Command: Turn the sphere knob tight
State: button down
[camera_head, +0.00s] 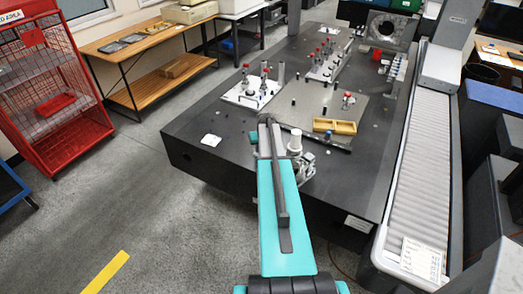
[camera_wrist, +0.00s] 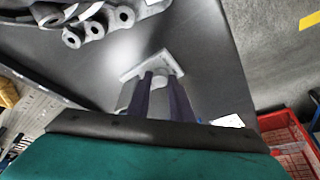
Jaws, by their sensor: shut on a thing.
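My gripper (camera_wrist: 163,75) shows in the wrist view with its two dark purple fingers close together. They are shut on a light grey piece (camera_wrist: 150,66) with a flat bar-like top, which I take to be the sphere knob. It is over the dark granite table (camera_wrist: 205,50). The fingers hide part of the piece, and I cannot tell how tight it is. In the head view my teal arm reaches to the table's near edge and hides the fingertips and the held piece.
A silver bracketed fitting (camera_head: 302,168) with a white cylinder (camera_head: 295,141) stands just right of my arm; ring-ended silver parts (camera_wrist: 90,28) show in the wrist view. A yellow tray (camera_head: 335,126) and a plate of red-topped fixtures (camera_head: 252,92) are farther back. White paper (camera_head: 211,140) lies left.

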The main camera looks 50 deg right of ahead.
jog(key=m+b, duration=0.1)
jog(key=m, duration=0.1)
jog(key=m+g+h+b, duration=0.1)
jog(key=m+b, duration=0.3)
jog(key=shift+w+a+f+g+h, duration=0.2)
jog(key=shift+w+g+h, duration=0.1)
jog(key=shift+g, duration=0.1)
jog(key=m+b, duration=0.1)
jog(key=m, duration=0.1)
jog(key=m+g+b, duration=0.1)
jog(key=m+b, duration=0.1)
jog(key=m+g+b, duration=0.1)
jog(key=b, duration=0.1)
jog(key=shift+w+m+h, duration=0.3)
jog(key=shift+m, duration=0.1)
jog(key=m+b, duration=0.1)
jog(key=m+g+b, duration=0.1)
jog(key=m, duration=0.1)
jog(key=m+g+b, duration=0.1)
jog(key=m, duration=0.1)
jog(key=shift+w+d, duration=0.1)
jog(key=shift+w, duration=0.15)
jog(key=m+b, duration=0.1)
jog(key=m, duration=0.1)
jog(key=m+g+y+b, duration=0.1)
jog(key=m, duration=0.2)
jog(key=shift+d+r+g+y, duration=0.1)
jog(key=shift+r+g+y, duration=0.1)
jog(key=shift+g+y, duration=0.1)
